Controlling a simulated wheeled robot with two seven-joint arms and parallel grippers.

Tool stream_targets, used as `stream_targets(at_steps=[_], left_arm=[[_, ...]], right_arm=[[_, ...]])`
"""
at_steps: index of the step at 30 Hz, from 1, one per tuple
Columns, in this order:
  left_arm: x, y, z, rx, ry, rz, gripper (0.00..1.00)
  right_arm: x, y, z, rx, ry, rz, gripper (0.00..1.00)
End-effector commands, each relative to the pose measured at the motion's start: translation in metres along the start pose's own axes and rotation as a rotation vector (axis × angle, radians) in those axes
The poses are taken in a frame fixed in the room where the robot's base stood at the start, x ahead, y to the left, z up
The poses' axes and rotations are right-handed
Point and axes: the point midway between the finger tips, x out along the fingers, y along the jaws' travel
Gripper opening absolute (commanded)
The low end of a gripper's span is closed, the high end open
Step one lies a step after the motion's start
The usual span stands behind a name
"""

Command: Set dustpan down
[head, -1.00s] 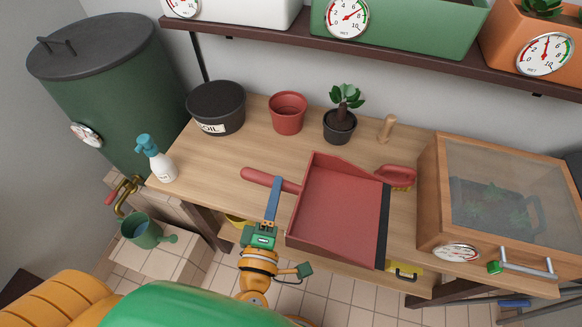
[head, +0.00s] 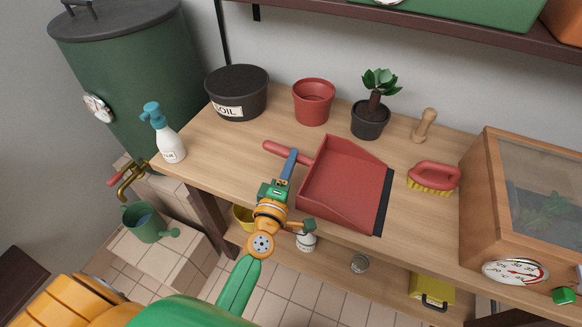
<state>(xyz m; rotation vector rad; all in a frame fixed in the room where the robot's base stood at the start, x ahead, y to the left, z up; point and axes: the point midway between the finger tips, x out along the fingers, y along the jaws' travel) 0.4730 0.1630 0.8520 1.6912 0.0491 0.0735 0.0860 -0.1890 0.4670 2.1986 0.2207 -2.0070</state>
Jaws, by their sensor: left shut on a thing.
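The red dustpan (head: 342,186) is over the middle of the wooden workbench (head: 228,154), with its dark lip facing right and its handle (head: 284,150) pointing to the upper left. It looks low over or on the bench top; I cannot tell whether it touches. My left gripper (head: 289,164) has its blue fingers shut on the dustpan handle near the pan.
A red brush (head: 434,177) with yellow bristles lies right of the dustpan. Behind stand a soil pot (head: 238,95), red pot (head: 313,102), potted plant (head: 371,112) and wooden dibber (head: 425,126). A spray bottle (head: 164,137) is left; a glazed box (head: 520,200) is right.

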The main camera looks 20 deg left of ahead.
Motion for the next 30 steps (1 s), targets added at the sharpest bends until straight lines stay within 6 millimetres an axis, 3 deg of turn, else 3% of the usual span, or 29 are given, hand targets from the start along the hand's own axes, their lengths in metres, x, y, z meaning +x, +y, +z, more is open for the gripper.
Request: stream_targets(at_steps=[4, 5, 7, 8, 19, 30], left_arm=[[0.0, -0.003, 0.0, 0.0, 0.0, 0.001, 0.0], [0.0, -0.002, 0.0, 0.0, 0.0, 0.0, 0.38], [0.0, -0.002, 0.0, 0.0, 0.0, 0.0, 0.57], [0.0, -0.002, 0.0, 0.0, 0.0, 0.0, 0.6], [-0.005, 0.0, 0.0, 0.001, 0.0, -0.001, 0.6], [-0.092, -0.003, 0.001, 0.001, -0.002, -0.003, 0.6]], right_arm=[[0.003, 0.0, 0.0, 0.0, 0.0, 0.0, 0.5], [0.002, 0.0, 0.0, 0.0, 0.001, 0.0, 0.5], [0.001, 0.0, 0.0, 0.0, 0.001, 0.0, 0.5], [0.001, 0.0, 0.0, 0.0, 0.0, 0.0, 0.5], [-0.001, 0.0, 0.0, 0.0, 0.0, 0.0, 0.5], [0.015, 0.0, 0.001, 0.0, 0.0, 0.0, 0.5]])
